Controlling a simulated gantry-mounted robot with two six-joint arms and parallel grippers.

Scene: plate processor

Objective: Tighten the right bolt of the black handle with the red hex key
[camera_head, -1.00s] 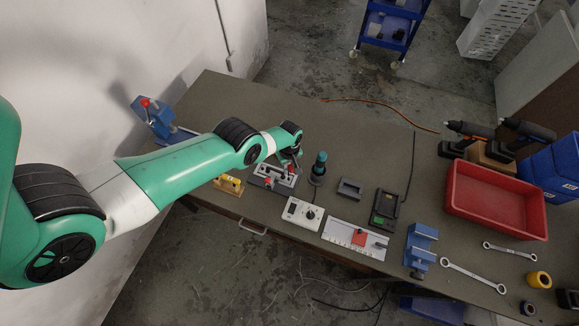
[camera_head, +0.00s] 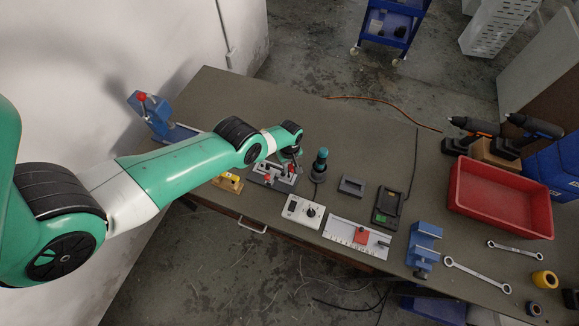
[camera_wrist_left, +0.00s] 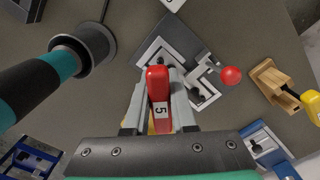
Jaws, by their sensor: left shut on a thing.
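My left gripper (camera_wrist_left: 160,108) is shut on the red hex key (camera_wrist_left: 159,92), whose red grip carries a label with a "5". In the left wrist view the key is over the plate processor (camera_wrist_left: 168,40), a dark grey plate with pale metal parts and a red ball lever (camera_wrist_left: 231,76). The key's tip is hidden behind its grip and the fingers. In the head view my left gripper (camera_head: 291,164) is over the processor (camera_head: 262,178), small and partly covered by the wrist. I cannot clearly make out the black handle or its right bolt. My right gripper is not in view.
A dark and teal upright tool (camera_head: 319,165) stands close to the right of the processor. A wooden block with a yellow-handled tool (camera_head: 228,182) is on its left. A white meter (camera_head: 302,211) lies in front. The table's back middle is clear.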

